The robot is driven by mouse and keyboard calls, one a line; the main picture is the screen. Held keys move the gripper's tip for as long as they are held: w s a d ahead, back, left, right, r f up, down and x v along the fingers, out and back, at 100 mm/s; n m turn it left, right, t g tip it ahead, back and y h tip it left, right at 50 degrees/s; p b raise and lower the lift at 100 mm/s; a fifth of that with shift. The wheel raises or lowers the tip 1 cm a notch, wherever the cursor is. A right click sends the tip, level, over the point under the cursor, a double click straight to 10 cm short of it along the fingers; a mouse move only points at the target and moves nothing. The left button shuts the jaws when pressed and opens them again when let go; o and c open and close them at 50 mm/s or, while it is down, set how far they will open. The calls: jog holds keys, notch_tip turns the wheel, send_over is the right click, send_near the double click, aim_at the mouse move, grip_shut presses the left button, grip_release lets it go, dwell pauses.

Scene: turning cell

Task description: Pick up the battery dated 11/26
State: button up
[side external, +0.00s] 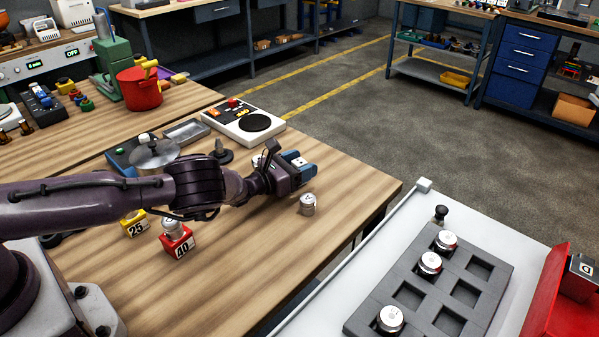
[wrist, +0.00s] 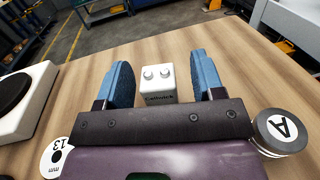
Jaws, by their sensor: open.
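A white block-shaped battery (wrist: 157,92) with two round terminals on top stands upright on the wooden bench in the wrist view. Dark print on its near face is too small to read surely, and I cannot see a date. My gripper (wrist: 162,62) is open, with one blue finger on each side of the battery and a visible gap at both sides. In the side external view, my gripper (side external: 291,168) is low over the bench, and a small white patch of the battery (side external: 298,162) shows between the blue fingers; the rest is hidden.
A metal cylinder marked A (side external: 307,204) stands close to my gripper; it also shows in the wrist view (wrist: 280,132). A white device with a black disc (side external: 245,122) stands behind.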

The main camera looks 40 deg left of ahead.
jog(key=shift+w+d, duration=0.1)
jog(key=shift+w, duration=0.7)
jog(key=c, duration=1)
jog(key=shift+c, duration=0.2)
